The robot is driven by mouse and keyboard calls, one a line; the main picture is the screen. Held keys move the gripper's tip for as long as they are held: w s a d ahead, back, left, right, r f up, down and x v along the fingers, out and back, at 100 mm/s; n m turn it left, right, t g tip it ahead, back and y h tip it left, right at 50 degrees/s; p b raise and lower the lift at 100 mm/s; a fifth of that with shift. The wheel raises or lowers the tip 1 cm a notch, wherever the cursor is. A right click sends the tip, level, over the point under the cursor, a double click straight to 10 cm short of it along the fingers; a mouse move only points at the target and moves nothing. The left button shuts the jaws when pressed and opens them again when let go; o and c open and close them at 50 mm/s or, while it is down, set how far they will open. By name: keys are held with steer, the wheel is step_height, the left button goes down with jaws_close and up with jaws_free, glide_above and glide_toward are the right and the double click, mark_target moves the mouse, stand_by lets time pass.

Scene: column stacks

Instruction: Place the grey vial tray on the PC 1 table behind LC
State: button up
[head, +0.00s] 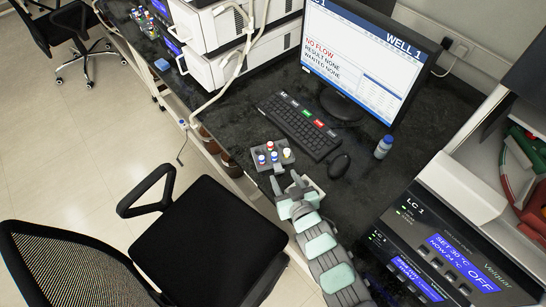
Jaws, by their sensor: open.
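The grey vial tray (287,157) sits on the dark bench top near its front edge, left of the keyboard. It holds several small vials with red, white and blue colours. My gripper (287,183) is just in front of the tray, close to it, with its fingers open and empty. Whether a fingertip touches the tray is hard to tell. The LC 1 unit (459,244) stands at the lower right, with blue displays reading "SET 30 °C" and "OFF". The monitor (367,50) reads "WELL 1" and "NO FLOW". I cannot tell which surface is the PC 1 table.
A keyboard (297,125), a mouse (339,165) and a blue-capped bottle (384,147) stand on the bench. White instruments (235,45) are at the back left. A black chair (208,238) stands in front. Bare bench lies left of the keyboard.

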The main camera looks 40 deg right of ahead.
mark_target(279, 169)
steer(key=b+x, duration=0.2)
steer(key=x, duration=0.3)
steer(key=shift+c, duration=0.4)
jaws_close()
